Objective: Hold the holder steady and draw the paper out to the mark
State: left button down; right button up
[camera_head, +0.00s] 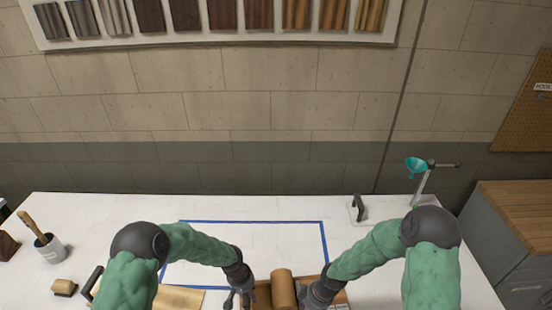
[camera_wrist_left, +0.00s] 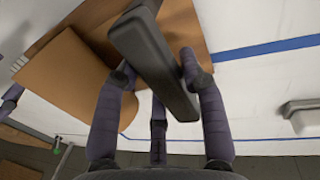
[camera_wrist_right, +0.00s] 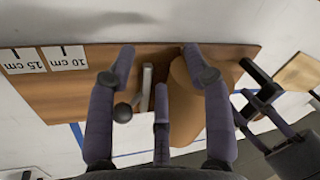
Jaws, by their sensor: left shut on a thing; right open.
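The holder is a brown wooden board (camera_wrist_right: 60,95) with a tan paper roll (camera_head: 283,288) standing on it near the table's front edge. The roll shows in the right wrist view (camera_wrist_right: 190,115) and, large, in the left wrist view (camera_wrist_left: 70,75). My left gripper (camera_head: 240,294) is shut on a dark grey bar (camera_wrist_left: 150,60) at the holder's end. My right gripper (camera_wrist_right: 157,55) is open above the board, beside the roll, over a grey lever with a dark ball knob (camera_wrist_right: 122,112). Labels reading 10 cm (camera_wrist_right: 67,58) and 15 cm (camera_wrist_right: 22,61) lie at the board's far end from the roll.
A blue tape rectangle (camera_head: 252,222) marks the white table (camera_head: 90,210) behind the holder. A cup with a brush (camera_head: 48,248) and a small wooden block (camera_head: 64,287) stand left. A black-handled tool (camera_head: 358,208) and a stand with a green funnel (camera_head: 417,168) stand at the back right.

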jog(key=w+r+n+h, duration=0.1)
jog(key=w+r+n, duration=0.1)
jog(key=w+n, duration=0.1)
jog(key=w+d+r+n+h, duration=0.1)
jog(key=w+r+n, duration=0.1)
jog(key=w+n, duration=0.1)
jog(key=w+d+r+n+h, duration=0.1)
jog(key=w+r+n, duration=0.1)
jog(key=w+n, duration=0.1)
jog(key=shift+d+r+n, duration=0.15)
jog(key=shift+r+n, duration=0.15)
jog(key=shift+w+f, duration=0.15)
jog(key=shift+f, duration=4.85)
grip_shut()
jog(key=shift+f, duration=0.1)
jog(key=shift+d, duration=0.1)
jog(key=shift+d, duration=1.1)
